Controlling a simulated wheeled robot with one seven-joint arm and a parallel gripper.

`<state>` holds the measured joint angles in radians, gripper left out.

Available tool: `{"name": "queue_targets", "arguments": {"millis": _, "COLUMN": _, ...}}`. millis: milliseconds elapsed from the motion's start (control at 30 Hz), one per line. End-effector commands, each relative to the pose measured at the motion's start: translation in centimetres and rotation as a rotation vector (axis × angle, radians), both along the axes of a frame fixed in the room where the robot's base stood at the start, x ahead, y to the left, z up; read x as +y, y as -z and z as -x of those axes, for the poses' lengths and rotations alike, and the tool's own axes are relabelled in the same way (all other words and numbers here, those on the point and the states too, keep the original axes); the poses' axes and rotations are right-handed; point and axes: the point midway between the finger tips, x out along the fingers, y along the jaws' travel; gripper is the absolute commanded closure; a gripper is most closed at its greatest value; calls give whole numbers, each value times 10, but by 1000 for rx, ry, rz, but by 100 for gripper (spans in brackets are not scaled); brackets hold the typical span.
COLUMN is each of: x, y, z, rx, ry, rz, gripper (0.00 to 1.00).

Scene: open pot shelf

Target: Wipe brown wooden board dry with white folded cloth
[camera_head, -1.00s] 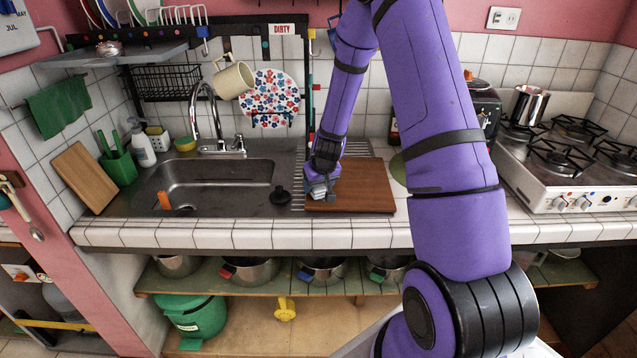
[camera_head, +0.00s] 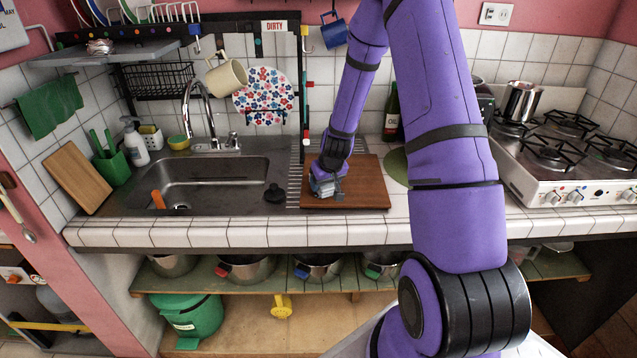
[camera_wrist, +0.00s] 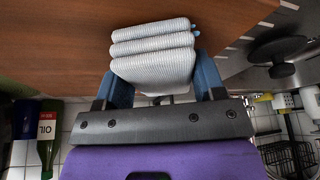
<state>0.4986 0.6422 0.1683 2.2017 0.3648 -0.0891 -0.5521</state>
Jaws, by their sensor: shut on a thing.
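The brown wooden board (camera_head: 368,184) lies flat on the counter to the right of the sink. It also fills much of the upper part of the wrist view (camera_wrist: 60,45). My gripper (camera_head: 326,186) is over the board's left part, near its left edge. In the wrist view my gripper (camera_wrist: 155,92) is shut on the white folded cloth (camera_wrist: 152,48), a ribbed cloth in stacked folds between the blue fingers. The cloth's far face is at or very near the board; I cannot tell whether it touches. In the head view the cloth is mostly hidden by my gripper.
The sink (camera_head: 215,180) with a black stopper (camera_head: 274,193) is left of the board. A dark bottle (camera_head: 393,115) stands behind the board. The stove (camera_head: 570,160) is far right. A light wooden board (camera_head: 78,178) leans at the far left.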

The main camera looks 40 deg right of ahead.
Motion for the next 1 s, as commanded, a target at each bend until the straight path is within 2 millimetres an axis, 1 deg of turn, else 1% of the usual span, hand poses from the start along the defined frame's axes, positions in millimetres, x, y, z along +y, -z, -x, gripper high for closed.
{"name": "queue_targets", "arguments": {"millis": 133, "x": -3, "y": 0, "z": 3, "rx": 0, "ry": 0, "rz": 0, "gripper": 56}}
{"name": "queue_targets", "arguments": {"millis": 267, "x": -5, "y": 0, "z": 1, "rx": 0, "ry": -1, "rz": -1, "gripper": 56}}
{"name": "queue_targets", "arguments": {"millis": 600, "x": -18, "y": 2, "z": -18, "rx": 0, "ry": 0, "rz": -1, "gripper": 56}}
{"name": "queue_targets", "arguments": {"millis": 700, "x": -20, "y": 2, "z": -21, "rx": 0, "ry": 0, "rz": -1, "gripper": 56}}
{"name": "queue_targets", "arguments": {"millis": 867, "x": -14, "y": 2, "z": -25, "rx": 0, "ry": -2, "rz": 0, "gripper": 56}}
{"name": "queue_targets", "arguments": {"millis": 1000, "x": -5, "y": 2, "z": -32, "rx": 0, "ry": -4, "rz": 1, "gripper": 56}}
